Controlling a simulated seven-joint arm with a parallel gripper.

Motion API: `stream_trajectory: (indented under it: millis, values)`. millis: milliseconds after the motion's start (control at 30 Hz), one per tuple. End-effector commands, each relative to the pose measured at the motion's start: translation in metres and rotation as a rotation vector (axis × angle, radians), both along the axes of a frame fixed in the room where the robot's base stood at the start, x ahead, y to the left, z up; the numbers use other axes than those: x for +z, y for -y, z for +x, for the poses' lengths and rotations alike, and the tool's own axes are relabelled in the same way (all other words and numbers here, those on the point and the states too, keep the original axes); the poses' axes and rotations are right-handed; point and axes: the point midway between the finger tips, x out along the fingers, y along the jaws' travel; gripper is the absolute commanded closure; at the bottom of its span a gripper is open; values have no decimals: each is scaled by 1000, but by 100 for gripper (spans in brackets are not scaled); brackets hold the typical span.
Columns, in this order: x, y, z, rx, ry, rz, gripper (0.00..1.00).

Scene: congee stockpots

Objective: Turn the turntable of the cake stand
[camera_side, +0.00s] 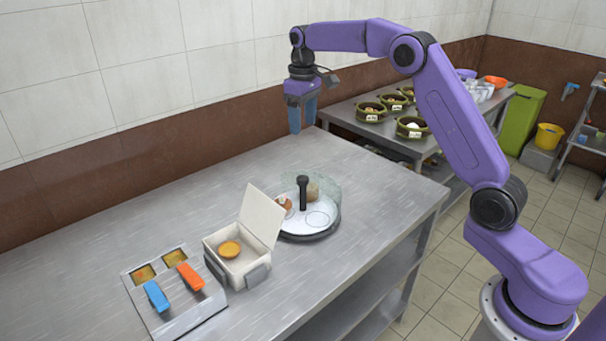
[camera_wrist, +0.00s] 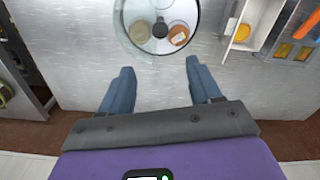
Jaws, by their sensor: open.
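The cake stand (camera_side: 322,226) is a low round stand on the steel table, with a white turntable top, a dark base edge and a clear curved cover at its back. A dark upright post or knob (camera_side: 303,192) rises at its middle. A brown-and-white item and a tan round item sit on it. In the wrist view the cake stand (camera_wrist: 180,48) is at the top, beyond my fingertips. My gripper (camera_side: 302,118) is high over the table's back part, behind the stand, pointing down. Its two blue fingers (camera_wrist: 158,80) are apart, with nothing between them.
A white box (camera_side: 240,268) with a raised lid and a round yellow item inside stands just left of the stand. Further left is a steel tray unit (camera_side: 177,302) with blue and orange handles. The steel table (camera_side: 150,222) is clear toward the wall.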

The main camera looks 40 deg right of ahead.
Motion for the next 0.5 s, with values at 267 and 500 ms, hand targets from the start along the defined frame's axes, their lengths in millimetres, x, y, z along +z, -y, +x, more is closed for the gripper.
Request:
stream_trajectory:
  millis: [267, 500]
  values:
    - [-47, 0, -2, 0, -6, -1, 37]
    - [-93, 0, -2, 0, -5, 0, 37]
